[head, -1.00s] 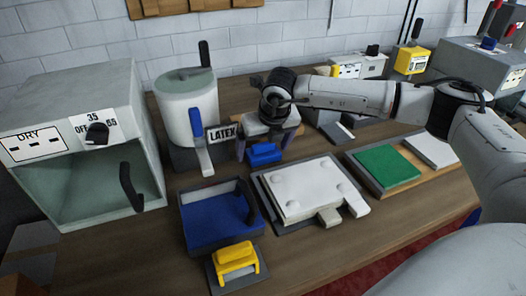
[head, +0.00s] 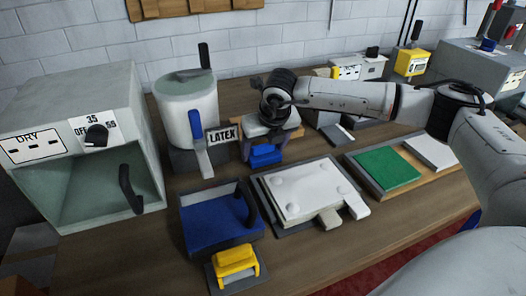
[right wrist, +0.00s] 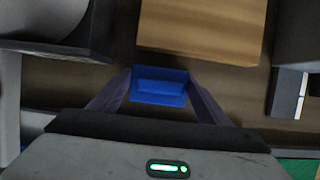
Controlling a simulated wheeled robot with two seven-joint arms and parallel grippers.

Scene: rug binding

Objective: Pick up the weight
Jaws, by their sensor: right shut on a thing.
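The weight appears to be the blue block (head: 265,155), on the table just right of the LATEX sign. My right gripper (head: 268,141) reaches down over it from above. In the right wrist view, the blue block (right wrist: 160,86) sits between the two fingers of my right gripper (right wrist: 160,98), which is shut on it. The block looks low, at or close to the table; I cannot tell whether it touches. My left gripper is not in view.
A white pot (head: 188,108) and the LATEX sign (head: 223,135) stand close on the left. A blue tray (head: 218,228), a yellow-handled piece (head: 235,260) and a white plate (head: 305,190) lie in front. A green and white board (head: 387,168) lies right; the DRY box (head: 105,92) is far left.

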